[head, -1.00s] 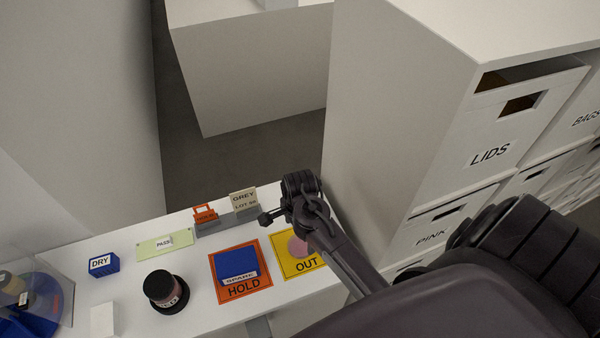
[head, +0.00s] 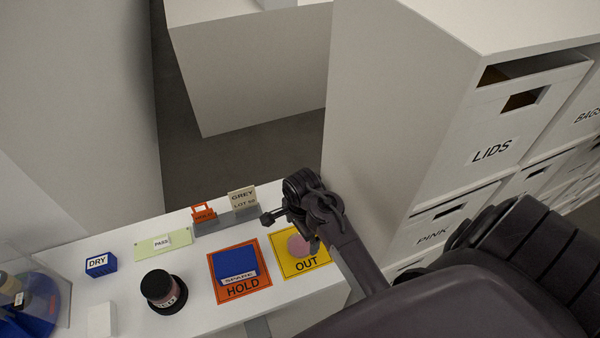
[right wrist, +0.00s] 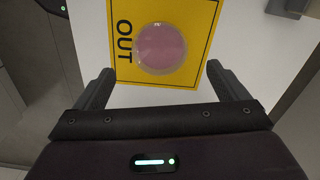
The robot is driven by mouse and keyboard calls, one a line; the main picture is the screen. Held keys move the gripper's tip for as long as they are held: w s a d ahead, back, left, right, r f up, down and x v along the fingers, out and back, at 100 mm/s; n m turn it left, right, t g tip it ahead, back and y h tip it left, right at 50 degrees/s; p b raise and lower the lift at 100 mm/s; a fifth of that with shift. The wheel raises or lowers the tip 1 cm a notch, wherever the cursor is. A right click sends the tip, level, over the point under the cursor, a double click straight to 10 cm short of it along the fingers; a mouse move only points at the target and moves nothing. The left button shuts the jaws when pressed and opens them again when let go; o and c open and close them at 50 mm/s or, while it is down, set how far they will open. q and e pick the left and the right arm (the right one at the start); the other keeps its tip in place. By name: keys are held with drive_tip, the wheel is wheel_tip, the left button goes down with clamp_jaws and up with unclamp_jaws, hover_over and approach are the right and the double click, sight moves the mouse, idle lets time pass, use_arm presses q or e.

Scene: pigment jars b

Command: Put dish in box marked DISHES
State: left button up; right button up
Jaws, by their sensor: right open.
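The dish looks like a small round pink disc (head: 298,246) lying on the yellow mat marked OUT (head: 307,268) at the table's right end. In the right wrist view the pink disc (right wrist: 161,48) is whole, just beyond the fingertips and roughly centred between them. My right gripper (head: 291,229) is open and empty, over the OUT mat, and its finger partly covers the mat in the head view. No box reading DISHES is legible. My left gripper is out of view.
Cabinet boxes at right read LIDS (head: 490,150), PINK (head: 432,236) and BAGS (head: 588,117). On the table are an orange HOLD mat (head: 240,290) with a blue SPARE piece (head: 235,262), a dark jar (head: 160,288), a blue DRY block (head: 101,264) and a green PASS card (head: 178,241).

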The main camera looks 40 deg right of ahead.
sight(302, 242)
wheel_tip(302, 242, down, 5)
drive_tip(key=shift+d+r+p, duration=0.1)
drive_tip(key=shift+p, duration=0.9)
drive_tip(key=shift+f, duration=0.35)
drive_tip(key=shift+c, duration=0.4)
drive_tip(key=c, duration=1.1)
drive_tip(key=shift+o, duration=0.2)
drive_tip(key=shift+r, duration=0.1)
